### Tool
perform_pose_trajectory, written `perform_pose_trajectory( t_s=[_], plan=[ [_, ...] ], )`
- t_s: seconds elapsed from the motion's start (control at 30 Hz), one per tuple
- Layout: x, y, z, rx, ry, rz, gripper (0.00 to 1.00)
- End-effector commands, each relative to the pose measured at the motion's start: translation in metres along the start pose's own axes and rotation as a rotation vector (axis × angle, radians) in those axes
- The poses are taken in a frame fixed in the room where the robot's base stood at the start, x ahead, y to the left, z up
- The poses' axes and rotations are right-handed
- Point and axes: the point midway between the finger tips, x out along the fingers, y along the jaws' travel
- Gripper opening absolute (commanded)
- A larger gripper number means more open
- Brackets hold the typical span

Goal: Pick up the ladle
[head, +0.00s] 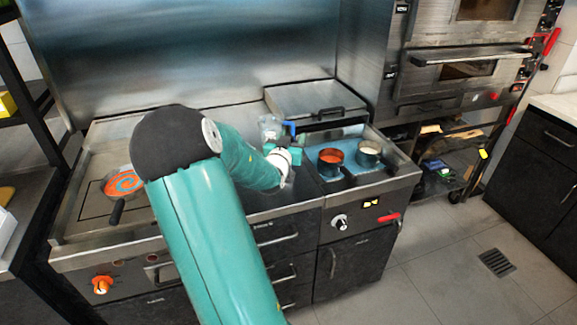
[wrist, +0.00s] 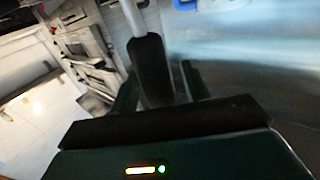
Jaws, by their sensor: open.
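The ladle shows in the wrist view as a black handle (wrist: 150,68) with a thin metal shaft running up out of the top of the picture. Its bowl is out of view there. My gripper (wrist: 160,78) is open, with one dark finger on each side of the handle. I cannot tell whether either finger touches it. In the head view my gripper (head: 292,153) is over the middle of the counter, left of two pots. I cannot make out the ladle in the head view; my arm and gripper cover that spot.
A pot of red sauce (head: 331,161) and a pot with pale contents (head: 368,153) stand on a blue surface right of my gripper. A clear container (head: 269,127) is behind it. A pan (head: 123,183) sits on the left. A steel oven (head: 462,70) stands right.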

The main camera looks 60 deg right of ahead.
Motion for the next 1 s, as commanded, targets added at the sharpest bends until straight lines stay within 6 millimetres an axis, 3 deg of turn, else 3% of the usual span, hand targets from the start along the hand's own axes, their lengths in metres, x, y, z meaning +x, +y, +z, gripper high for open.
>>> perform_pose_trajectory(
  t_s=[0.2,0.43,0.77,1.0],
  plan=[
    [0.001,-0.001,0.0,0.001,0.0,-0.001,0.47],
    [0.001,-0.001,0.0,0.001,0.0,-0.001,0.01],
    [0.001,-0.001,-0.002,0.001,0.001,-0.001,0.0],
    [0.001,-0.001,-0.024,0.004,0.004,-0.001,0.0]
  ],
)
